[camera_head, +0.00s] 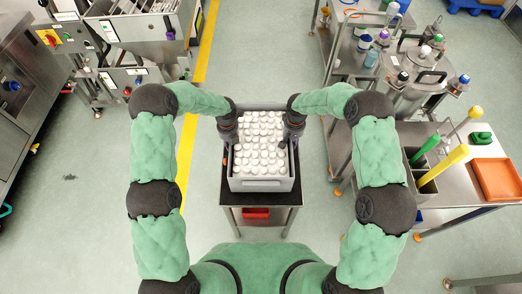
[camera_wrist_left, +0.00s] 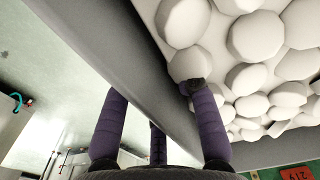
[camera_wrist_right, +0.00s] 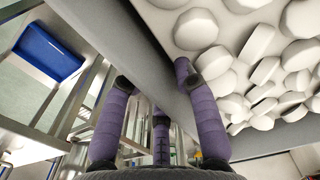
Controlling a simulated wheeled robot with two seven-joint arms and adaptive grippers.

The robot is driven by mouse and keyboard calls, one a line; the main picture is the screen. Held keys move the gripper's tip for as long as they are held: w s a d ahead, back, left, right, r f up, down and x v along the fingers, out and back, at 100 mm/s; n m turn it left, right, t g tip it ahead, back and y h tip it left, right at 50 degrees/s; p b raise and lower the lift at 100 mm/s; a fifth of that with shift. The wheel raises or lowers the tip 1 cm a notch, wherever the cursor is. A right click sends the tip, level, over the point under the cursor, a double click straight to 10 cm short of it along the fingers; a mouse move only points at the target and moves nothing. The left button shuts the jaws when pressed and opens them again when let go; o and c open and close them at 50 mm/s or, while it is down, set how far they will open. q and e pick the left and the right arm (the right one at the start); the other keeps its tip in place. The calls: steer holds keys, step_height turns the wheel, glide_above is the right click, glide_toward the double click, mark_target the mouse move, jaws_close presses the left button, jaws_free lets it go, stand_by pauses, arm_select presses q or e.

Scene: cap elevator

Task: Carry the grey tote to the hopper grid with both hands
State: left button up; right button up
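The grey tote (camera_head: 262,185), full of white caps (camera_head: 260,140), is over the dark-topped cart (camera_head: 290,197) in front of me. Whether its base touches the cart top is hidden. My left gripper (camera_head: 232,140) is at the tote's left wall, one finger outside and one inside; the left wrist view shows the wall (camera_wrist_left: 100,50) between the fingers. My right gripper (camera_head: 290,138) straddles the right wall, also seen in the right wrist view (camera_wrist_right: 115,45). Both pairs of fingers look closed on the walls. A machine with a slatted opening, apparently the hopper grid (camera_head: 145,5), stands at upper left.
A red bin (camera_head: 256,213) is on the cart's lower shelf. A steel bench with an orange tray (camera_head: 497,178) and a trolley with bottles and a steel vessel (camera_head: 415,62) stand close on the right. Open floor with a yellow line (camera_head: 187,150) lies to the left.

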arm_select(q)
jaws_close()
arm_select(e)
jaws_close()
arm_select(q)
steer(key=shift+w+r, duration=0.15)
arm_select(e)
steer(key=shift+w+r, duration=0.15)
steer(key=shift+r, duration=0.1)
